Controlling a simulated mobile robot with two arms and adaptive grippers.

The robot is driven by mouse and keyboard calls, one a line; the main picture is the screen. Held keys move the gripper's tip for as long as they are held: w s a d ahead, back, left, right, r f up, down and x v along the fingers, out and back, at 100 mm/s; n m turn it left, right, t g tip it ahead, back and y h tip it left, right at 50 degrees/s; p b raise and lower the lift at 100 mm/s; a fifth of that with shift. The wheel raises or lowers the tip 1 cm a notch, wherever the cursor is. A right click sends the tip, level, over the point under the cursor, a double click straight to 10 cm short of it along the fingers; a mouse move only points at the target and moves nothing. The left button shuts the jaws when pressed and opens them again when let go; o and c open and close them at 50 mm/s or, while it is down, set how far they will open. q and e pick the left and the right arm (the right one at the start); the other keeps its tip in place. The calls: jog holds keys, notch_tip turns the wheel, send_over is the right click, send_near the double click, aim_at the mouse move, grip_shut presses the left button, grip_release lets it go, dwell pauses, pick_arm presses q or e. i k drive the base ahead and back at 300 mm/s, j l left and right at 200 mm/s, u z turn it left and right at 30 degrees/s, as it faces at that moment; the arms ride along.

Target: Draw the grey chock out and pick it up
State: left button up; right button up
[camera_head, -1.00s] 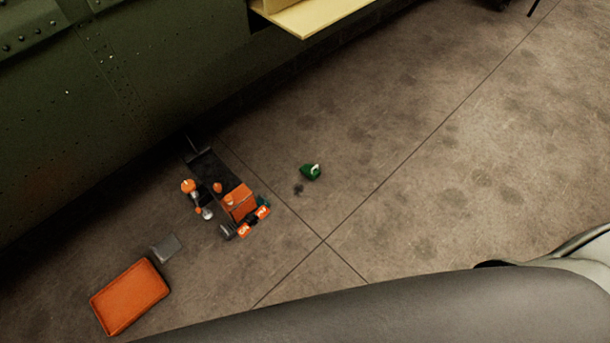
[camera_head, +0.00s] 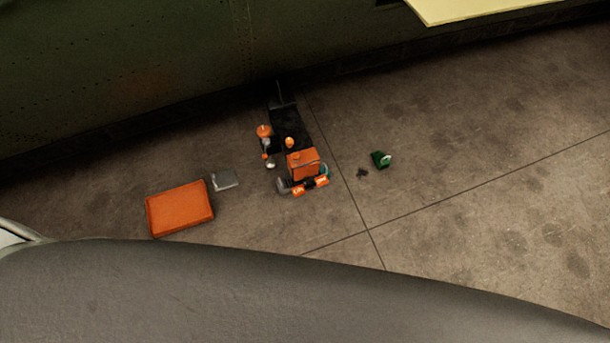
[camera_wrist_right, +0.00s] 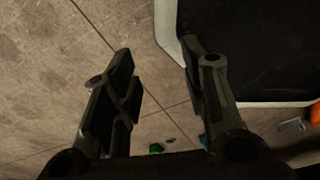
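A small flat grey block (camera_head: 224,180), which may be the grey chock, lies on the floor in the head view. It is just right of an orange box or tray (camera_head: 180,208); I cannot tell whether they touch. My right gripper (camera_wrist_right: 158,62) is open in the right wrist view, its two dark fingers wide apart with nothing between them. It is not visible in the head view, so its distance from the grey block is unclear. My left gripper is in no view.
A dark creeper-like board (camera_head: 292,126) with orange items and an orange box (camera_head: 303,163) stands right of the grey block. A green object (camera_head: 381,160) lies farther right. The dark green fuselage wall (camera_head: 120,70) closes the back. Open floor (camera_head: 480,180) lies right.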

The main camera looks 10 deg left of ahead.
aim_at(288, 183)
jog(key=k+l, duration=0.2)
jog(key=k, duration=0.25)
jog(key=k+l, duration=0.2)
jog(key=k, duration=0.2)
